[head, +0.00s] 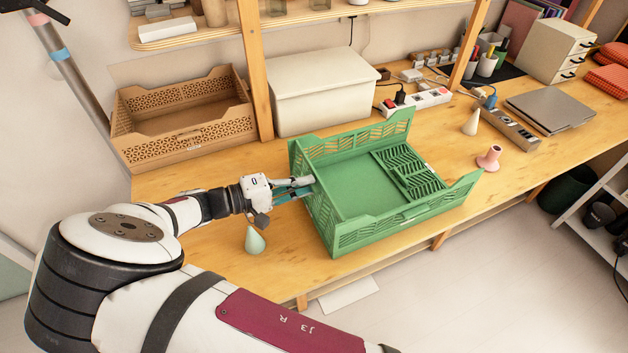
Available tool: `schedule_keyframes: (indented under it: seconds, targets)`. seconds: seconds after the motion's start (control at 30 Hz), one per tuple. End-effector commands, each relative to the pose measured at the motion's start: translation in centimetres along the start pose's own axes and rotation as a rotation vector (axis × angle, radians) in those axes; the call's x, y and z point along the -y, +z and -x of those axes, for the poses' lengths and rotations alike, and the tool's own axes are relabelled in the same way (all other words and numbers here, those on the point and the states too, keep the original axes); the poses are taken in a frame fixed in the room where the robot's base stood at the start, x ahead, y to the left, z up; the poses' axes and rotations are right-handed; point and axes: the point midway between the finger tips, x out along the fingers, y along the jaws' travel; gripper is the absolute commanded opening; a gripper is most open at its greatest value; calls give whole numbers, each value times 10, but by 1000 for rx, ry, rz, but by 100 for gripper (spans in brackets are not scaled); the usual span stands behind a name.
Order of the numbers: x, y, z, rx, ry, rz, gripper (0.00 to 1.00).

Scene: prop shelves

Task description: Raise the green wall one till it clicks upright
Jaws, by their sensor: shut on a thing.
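A green folding crate (364,232) stands on the wooden bench. Its back wall (352,141) and front wall stand up. Its right wall panel (408,175) lies folded down flat on the crate floor. My gripper (306,187) reaches in from the left and is shut at the crate's left wall (321,212), which stands roughly upright; I cannot tell whether it is fully seated. The fingertips are partly hidden at that wall's upper edge.
A mint cone (255,240) stands just below my gripper. A brown crate (190,133) and a lidded cream box (322,92) stand behind. A pink peg (488,158), white cone (471,122), power strips and laptop (551,103) are to the right.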

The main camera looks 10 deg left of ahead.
Motion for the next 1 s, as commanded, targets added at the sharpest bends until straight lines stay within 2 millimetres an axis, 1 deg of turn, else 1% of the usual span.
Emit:
schedule_keyframes:
  seconds: [0.07,0.3,0.87,0.9,0.97,1.0]
  targets:
    - [4,-1,5,-3,45,1,0]
    - [8,0,16,0,33,1,0]
    - [13,1,20,-1,24,5,0]
    - [13,1,20,-1,24,5,10]
    - [13,1,20,-2,25,5,24]
    - [13,1,20,-2,26,5,28]
